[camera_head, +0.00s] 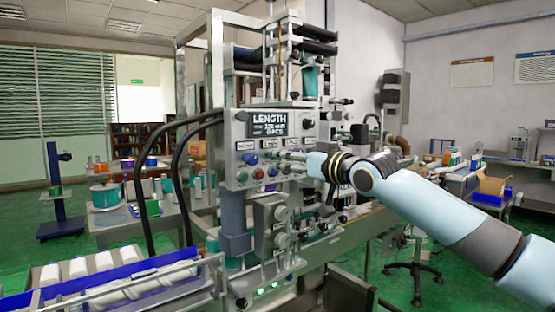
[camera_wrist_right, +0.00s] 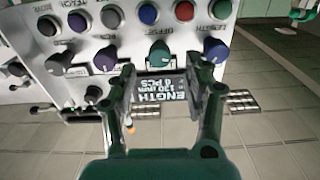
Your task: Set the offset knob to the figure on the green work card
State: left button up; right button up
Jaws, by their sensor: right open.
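The control panel (camera_head: 243,128) stands on the machine in the middle of the head view, with a LENGTH display (camera_head: 268,124). My right gripper (camera_head: 285,160) is in front of the panel. The right wrist view shows the panel upside down. There a teal knob (camera_wrist_right: 160,54) lies between and just beyond the open fingertips of the right gripper (camera_wrist_right: 164,76); contact cannot be told. The label beside this knob reads partly as OFFSET. No figure at the knob is legible. I cannot make out the green work card. My left gripper is not in view.
A purple knob (camera_wrist_right: 105,59) and a blue-purple knob (camera_wrist_right: 215,50) flank the teal one. A row of coloured buttons, including a red one (camera_wrist_right: 184,11), lies close by. Black hoses (camera_head: 140,190) arch left of the panel. A conveyor with white rolls (camera_head: 103,262) is at lower left.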

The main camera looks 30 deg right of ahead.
jog(key=w, duration=0.5)
jog(key=shift+a, duration=0.15)
grip_shut()
